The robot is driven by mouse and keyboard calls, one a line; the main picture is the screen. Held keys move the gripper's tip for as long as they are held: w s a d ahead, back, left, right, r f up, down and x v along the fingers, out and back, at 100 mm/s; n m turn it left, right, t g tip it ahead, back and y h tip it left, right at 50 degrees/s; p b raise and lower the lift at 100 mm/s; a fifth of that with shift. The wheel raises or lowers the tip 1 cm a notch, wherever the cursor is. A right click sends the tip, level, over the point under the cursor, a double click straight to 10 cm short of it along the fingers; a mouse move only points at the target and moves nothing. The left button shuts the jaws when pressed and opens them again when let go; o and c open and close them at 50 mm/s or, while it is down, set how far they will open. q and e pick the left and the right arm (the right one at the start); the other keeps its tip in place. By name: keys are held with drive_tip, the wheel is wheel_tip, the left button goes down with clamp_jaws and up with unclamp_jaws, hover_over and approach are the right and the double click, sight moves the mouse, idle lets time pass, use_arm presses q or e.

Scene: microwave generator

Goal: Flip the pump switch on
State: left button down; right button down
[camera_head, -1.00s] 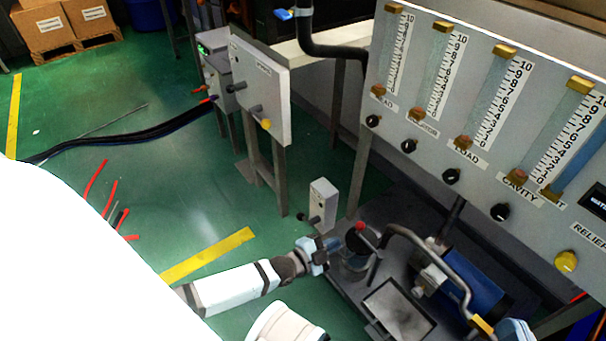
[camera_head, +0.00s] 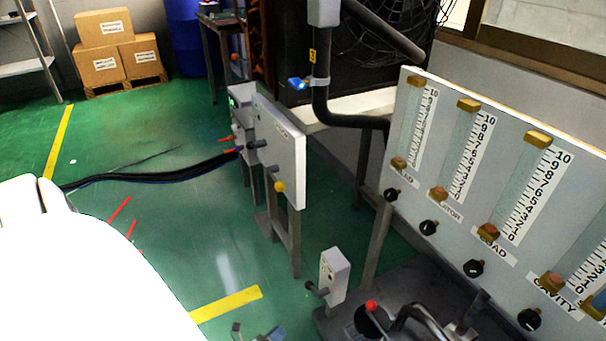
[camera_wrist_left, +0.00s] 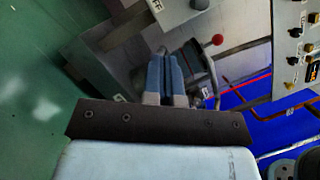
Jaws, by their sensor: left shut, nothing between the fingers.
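A small grey box with a dark lever, which looks like the pump switch (camera_head: 335,272), stands upright at the lower middle of the head view. Its lever (camera_head: 317,290) sticks out toward the lower left; I cannot tell whether it is on or off. My left gripper (camera_head: 273,334) is only partly in view at the bottom edge, below and left of the lever, apart from it. In the left wrist view, its blue fingers (camera_wrist_left: 166,78) are together and empty. A grey box with a dark knob (camera_wrist_left: 199,4) shows beyond them at the top. My right gripper is not in view.
A red-knobbed lever (camera_head: 371,306) rises right of the box and also shows in the wrist view (camera_wrist_left: 217,40). A gauge panel (camera_head: 455,225) with several knobs fills the right. A grey cabinet (camera_head: 280,150) stands behind. Green floor left of the box is open.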

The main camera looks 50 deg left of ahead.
use_arm(q)
drive_tip(key=b, duration=0.1)
approach(313, 289)
drive_tip(key=w+d+f, duration=0.1)
drive_tip(key=w+f, duration=0.3)
drive_tip(key=w+a+r, duration=0.2)
drive_tip(key=w, duration=0.1)
drive_tip(key=shift+w, duration=0.1)
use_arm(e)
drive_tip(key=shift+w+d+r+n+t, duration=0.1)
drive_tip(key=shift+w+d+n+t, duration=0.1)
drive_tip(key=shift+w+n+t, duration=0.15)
